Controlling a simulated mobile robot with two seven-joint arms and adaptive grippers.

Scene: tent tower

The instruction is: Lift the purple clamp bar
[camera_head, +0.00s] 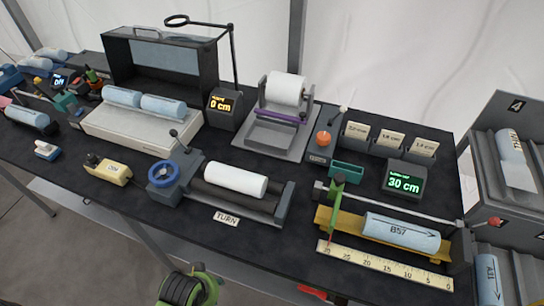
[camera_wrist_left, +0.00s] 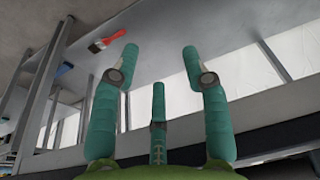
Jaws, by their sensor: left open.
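The purple clamp bar (camera_head: 283,116) lies across the grey stand at the back middle of the table in the head view. A white roll (camera_head: 286,88) rests in the stand just behind and above it. The bar is not visible in the left wrist view. My left gripper shows as a green part (camera_head: 190,287) at the bottom edge of the head view, in front of the table and far from the bar. In the left wrist view its teal fingers (camera_wrist_left: 160,52) are spread wide with nothing between them. My right gripper is in neither view.
A roller unit marked TURN (camera_head: 240,190) stands between the front edge and the clamp stand. A black frame with a ring arm (camera_head: 205,22) is left of the stand. A ruler trough (camera_head: 385,265) is at front right. A red brush (camera_wrist_left: 107,41) lies on a grey surface.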

